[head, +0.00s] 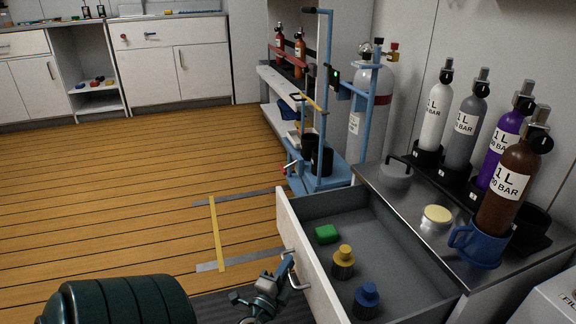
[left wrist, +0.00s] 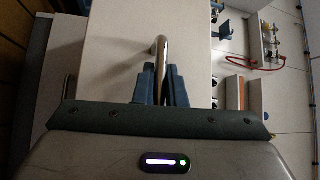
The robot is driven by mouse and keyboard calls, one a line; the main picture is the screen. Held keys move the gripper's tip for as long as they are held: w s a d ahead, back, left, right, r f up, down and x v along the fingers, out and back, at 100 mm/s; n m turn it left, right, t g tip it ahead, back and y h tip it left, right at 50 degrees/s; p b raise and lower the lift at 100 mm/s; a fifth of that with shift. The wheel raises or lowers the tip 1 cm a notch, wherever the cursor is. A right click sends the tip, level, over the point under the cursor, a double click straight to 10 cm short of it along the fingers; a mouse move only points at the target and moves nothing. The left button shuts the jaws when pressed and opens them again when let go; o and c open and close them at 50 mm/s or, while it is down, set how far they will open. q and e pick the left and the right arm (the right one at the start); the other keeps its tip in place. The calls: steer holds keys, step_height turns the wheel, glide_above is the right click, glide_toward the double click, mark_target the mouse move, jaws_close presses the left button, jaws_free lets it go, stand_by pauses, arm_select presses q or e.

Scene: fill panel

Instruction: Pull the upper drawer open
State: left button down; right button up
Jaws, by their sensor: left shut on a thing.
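The upper drawer (head: 385,262) stands well out from the cabinet at the lower right in the head view. Inside it lie a green block (head: 327,234), a yellow-topped fitting (head: 343,262) and a blue-topped fitting (head: 367,298). My left gripper (head: 286,272) is at the drawer's white front, shut on the metal handle (head: 297,274). In the left wrist view the blue fingers (left wrist: 163,84) stand on both sides of the handle bar (left wrist: 160,50). My right gripper is not in view.
A blue cylinder trolley (head: 325,170) stands behind the drawer. A dark green cylinder (head: 120,300) shows at lower left. The wooden floor (head: 130,190) is clear.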

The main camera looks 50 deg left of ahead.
arm_select(q)
steer(key=c, duration=1.5)
jaws_free()
steer(key=v, duration=1.1)
